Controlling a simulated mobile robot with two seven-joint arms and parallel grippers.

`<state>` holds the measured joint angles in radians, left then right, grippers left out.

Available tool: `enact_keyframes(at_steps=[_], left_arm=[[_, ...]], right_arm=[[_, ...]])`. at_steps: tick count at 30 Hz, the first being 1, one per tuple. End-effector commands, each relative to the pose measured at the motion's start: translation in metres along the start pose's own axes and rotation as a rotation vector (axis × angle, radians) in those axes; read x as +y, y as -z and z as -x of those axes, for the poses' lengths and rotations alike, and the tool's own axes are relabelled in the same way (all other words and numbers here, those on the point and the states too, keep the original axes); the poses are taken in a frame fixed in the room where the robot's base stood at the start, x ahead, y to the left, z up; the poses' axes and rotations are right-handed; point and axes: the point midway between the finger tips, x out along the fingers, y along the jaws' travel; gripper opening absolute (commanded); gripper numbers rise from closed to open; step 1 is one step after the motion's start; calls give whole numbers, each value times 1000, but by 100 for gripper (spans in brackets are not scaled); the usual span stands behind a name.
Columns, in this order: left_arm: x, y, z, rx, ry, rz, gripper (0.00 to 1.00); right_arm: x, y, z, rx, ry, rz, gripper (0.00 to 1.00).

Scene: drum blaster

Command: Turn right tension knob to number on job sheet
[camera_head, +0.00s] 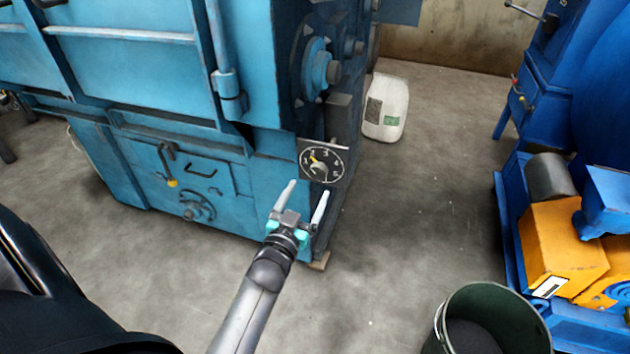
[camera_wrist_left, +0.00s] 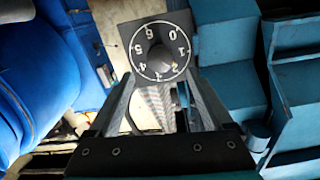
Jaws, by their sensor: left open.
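The tension knob (camera_head: 320,168) sits at the middle of a black dial plate (camera_head: 338,178) with white numbers, on the lower corner of the blue machine. A small yellow mark shows on the dial's upper left in the head view, close to the 2; its exact setting is too small to read. My left gripper (camera_head: 308,189) is open and empty just in front of the dial, apart from the knob. In the left wrist view the knob (camera_wrist_left: 157,57) and its dial appear upside down, between and beyond the open fingers (camera_wrist_left: 159,76). No job sheet is visible. My right gripper is out of view.
The blue machine (camera_head: 150,70) fills the upper left. A dark green bin (camera_head: 490,310) is at the lower right, near blue and orange equipment (camera_head: 560,245). The floor right of the dial is clear.

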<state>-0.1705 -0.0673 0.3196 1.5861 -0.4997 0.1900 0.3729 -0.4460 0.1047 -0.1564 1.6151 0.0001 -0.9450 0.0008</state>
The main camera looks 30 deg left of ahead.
Motion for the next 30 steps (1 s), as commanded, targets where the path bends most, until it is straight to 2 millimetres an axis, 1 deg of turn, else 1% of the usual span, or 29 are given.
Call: enact_keyframes(at_steps=[1, 6, 12, 18, 26, 30], left_arm=[[0, -1, -8, 2, 0, -1, 84], [0, -1, -33, 3, 0, -1, 84], [0, -1, -53, 1, -1, 0, 84], [0, 0, -61, 0, 0, 0, 84], [0, 0, -61, 0, 0, 0, 84], [0, 0, -61, -1, 0, 0, 70]], right_arm=[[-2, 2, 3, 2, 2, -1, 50], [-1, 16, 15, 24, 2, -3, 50], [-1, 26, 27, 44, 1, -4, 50], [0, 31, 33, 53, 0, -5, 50], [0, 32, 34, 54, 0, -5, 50], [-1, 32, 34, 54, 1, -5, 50]])
